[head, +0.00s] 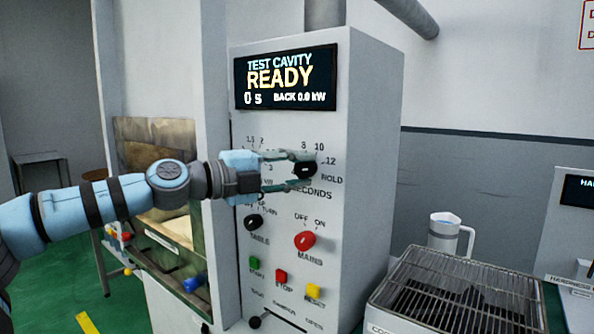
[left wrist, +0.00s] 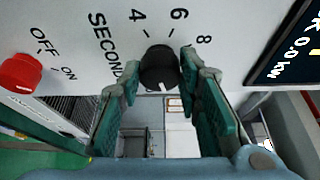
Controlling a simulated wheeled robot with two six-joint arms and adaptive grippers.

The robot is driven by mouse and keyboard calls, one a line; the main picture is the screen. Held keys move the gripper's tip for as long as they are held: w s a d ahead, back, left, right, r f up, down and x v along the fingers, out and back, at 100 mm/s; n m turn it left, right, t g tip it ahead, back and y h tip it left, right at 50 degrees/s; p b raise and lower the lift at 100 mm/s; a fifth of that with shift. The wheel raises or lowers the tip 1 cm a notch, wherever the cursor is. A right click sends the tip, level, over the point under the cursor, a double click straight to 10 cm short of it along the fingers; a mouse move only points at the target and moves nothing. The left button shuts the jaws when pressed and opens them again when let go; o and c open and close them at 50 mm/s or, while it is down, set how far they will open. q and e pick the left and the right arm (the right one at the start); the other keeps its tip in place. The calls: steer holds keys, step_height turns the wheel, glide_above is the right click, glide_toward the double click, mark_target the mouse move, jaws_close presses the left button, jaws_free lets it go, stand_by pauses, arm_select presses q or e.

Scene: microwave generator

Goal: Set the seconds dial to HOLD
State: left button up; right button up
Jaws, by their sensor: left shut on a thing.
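The seconds dial (head: 306,169) is a black knob on the white front panel (head: 352,100). Printed numbers and the word HOLD (head: 331,178) ring it, with HOLD at its right. In the left wrist view the dial (left wrist: 158,68) shows a small white mark on its face, with 4, 6 and 8 printed above it. I cannot tell which setting it points to. My left gripper (head: 304,171) is shut on the dial, one finger on each side; the green-padded fingers also show in the left wrist view (left wrist: 160,75). My right gripper is not in view.
The display (head: 285,78) reads TEST CAVITY READY, 0 s. Below the dial are the black turntable knob (head: 253,222), red mains knob (head: 305,240) and several coloured buttons. A wire rack (head: 460,285) and a white jug (head: 448,237) stand at the right.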

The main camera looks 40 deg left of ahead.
arm_select(q)
steer(key=m+g, duration=0.1)
steer(key=m, duration=0.2)
steer(key=shift+r+y, duration=0.1)
steer(key=shift+y, duration=0.3)
steer(key=shift+m+g+y, duration=0.4)
steer(key=shift+m+y, duration=0.1)
steer(key=shift+m, duration=0.8)
steer(key=shift+d, duration=0.1)
steer(key=o, duration=1.1)
steer(key=shift+o, duration=0.2)
